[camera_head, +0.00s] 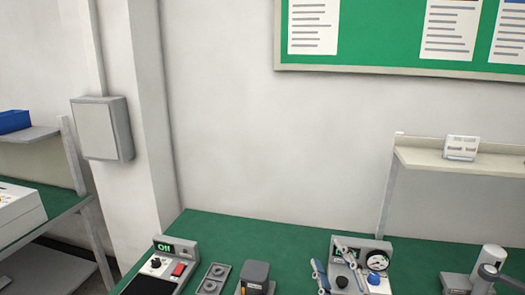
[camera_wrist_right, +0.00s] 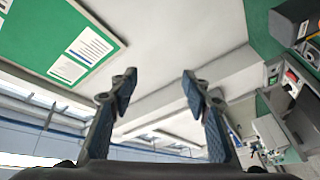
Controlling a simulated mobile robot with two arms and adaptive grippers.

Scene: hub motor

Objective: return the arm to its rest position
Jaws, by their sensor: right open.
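My right gripper (camera_head: 327,252) shows small at the bottom of the head view. Its two blue-grey fingers are apart and overlap the gauge unit behind them. In the right wrist view my right gripper (camera_wrist_right: 158,82) is open. Its fingers point up into the picture with nothing between them. My left gripper is in neither view.
The green bench (camera_head: 220,225) carries a box with a lit display (camera_head: 177,250), a grey plate with round recesses (camera_head: 213,278), a dark grey block (camera_head: 256,274), a gauge unit (camera_head: 382,258) and a grey-white device (camera_head: 488,258). A shelf (camera_head: 420,158) stands at right.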

